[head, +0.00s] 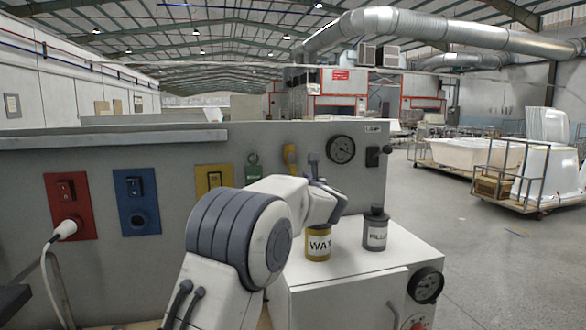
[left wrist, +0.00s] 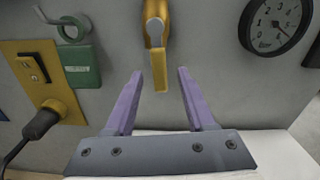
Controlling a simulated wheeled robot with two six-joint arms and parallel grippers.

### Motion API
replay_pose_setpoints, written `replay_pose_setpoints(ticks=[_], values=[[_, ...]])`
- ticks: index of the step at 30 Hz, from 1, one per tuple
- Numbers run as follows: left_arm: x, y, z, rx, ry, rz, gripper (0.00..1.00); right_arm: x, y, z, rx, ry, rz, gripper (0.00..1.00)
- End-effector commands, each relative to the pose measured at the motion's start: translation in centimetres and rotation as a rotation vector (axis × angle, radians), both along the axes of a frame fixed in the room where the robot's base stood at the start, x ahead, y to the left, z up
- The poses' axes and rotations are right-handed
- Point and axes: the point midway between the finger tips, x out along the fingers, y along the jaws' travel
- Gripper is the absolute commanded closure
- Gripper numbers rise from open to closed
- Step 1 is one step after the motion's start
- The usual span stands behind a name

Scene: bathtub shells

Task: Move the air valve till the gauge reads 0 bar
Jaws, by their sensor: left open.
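The yellow air valve (head: 289,157) is on the grey panel, its handle pointing down. In the left wrist view the valve handle (left wrist: 159,68) appears between my fingertips, with a gap on each side. A round gauge (head: 341,149) with a dark rim is just right of the valve. The right gripper is out of view.
A green tag (left wrist: 80,66) and a yellow switch plate (left wrist: 38,80) are left of the valve. A yellow can (head: 318,246) and a dark bottle (head: 375,230) stand on the white cabinet (head: 350,268) below. A second gauge (head: 426,286) is on that cabinet.

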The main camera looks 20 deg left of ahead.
Motion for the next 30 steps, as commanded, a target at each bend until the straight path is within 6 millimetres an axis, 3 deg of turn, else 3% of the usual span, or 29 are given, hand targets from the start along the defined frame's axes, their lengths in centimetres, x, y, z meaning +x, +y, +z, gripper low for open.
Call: replay_pose_setpoints(ticks=[1,7,19,23,24,30], values=[[0.8,0.6,0.4,0.001,0.002,0.002,0.45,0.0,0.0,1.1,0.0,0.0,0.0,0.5],[2.9,2.1,0.3,0.002,0.001,0.001,0.45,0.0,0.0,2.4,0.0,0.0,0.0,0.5],[3.5,2.6,0.0,0.002,0.0,0.001,0.45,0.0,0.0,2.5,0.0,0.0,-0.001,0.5],[3.5,2.6,0.0,0.002,0.0,0.001,0.95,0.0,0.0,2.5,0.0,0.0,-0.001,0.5],[3.5,2.6,0.0,0.002,0.0,0.001,1.0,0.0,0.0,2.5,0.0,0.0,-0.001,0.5],[3.5,2.6,0.0,0.002,0.0,0.001,1.0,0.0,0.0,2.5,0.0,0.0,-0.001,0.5]])
